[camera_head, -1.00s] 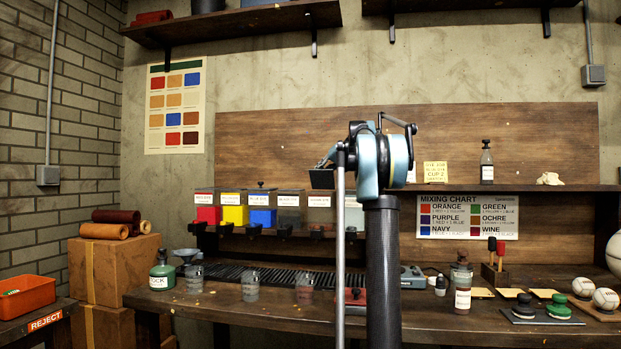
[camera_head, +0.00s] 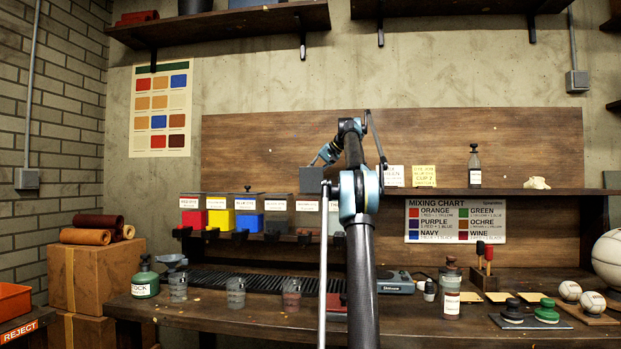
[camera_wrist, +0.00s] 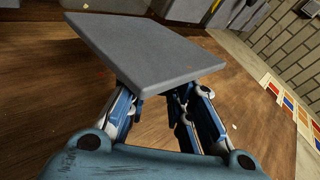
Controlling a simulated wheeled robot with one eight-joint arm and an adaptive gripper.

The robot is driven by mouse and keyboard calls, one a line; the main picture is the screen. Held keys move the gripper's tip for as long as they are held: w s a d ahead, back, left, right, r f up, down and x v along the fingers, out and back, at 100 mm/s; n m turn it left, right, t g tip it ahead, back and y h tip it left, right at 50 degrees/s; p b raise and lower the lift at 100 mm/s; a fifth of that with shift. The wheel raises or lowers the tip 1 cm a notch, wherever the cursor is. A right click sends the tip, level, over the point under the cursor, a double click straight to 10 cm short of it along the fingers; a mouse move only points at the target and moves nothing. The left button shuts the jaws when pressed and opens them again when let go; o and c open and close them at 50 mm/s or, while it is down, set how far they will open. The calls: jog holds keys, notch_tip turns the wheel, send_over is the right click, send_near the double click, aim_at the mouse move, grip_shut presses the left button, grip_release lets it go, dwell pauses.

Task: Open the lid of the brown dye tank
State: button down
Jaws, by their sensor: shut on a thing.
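A grey lid plate (camera_wrist: 145,50) fills the upper middle of the wrist view, close in front of my gripper (camera_wrist: 157,104). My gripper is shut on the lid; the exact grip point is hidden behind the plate. In the head view the lid (camera_head: 312,180) stands tilted up above the fifth tank from the left (camera_head: 307,219) in the dye row. I take this as the brown dye tank, though its small label is not clearly readable. My gripper (camera_head: 324,157) is above and behind the lid there, partly hidden by my arm.
Red (camera_head: 194,219), yellow (camera_head: 220,219) and blue (camera_head: 249,220) tanks stand to the left. A sixth tank (camera_head: 336,222) is partly behind my arm. Cups and bottles stand on the bench (camera_head: 225,312) below. A shelf (camera_head: 540,191) runs to the right.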

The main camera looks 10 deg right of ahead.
jog(key=shift+w+d, duration=0.3)
jog(key=shift+w, duration=0.1)
dwell(0.3)
jog(key=c, duration=1.5)
grip_release()
jog(key=shift+s+d, duration=0.1)
jog(key=shift+o, duration=0.3)
jog(key=shift+r, duration=0.1)
jog(key=s+d+r, duration=0.3)
jog(key=s+d, duration=0.6)
jog(key=d, duration=0.3)
jog(key=shift+d, duration=0.25)
jog(key=shift+s, duration=0.15)
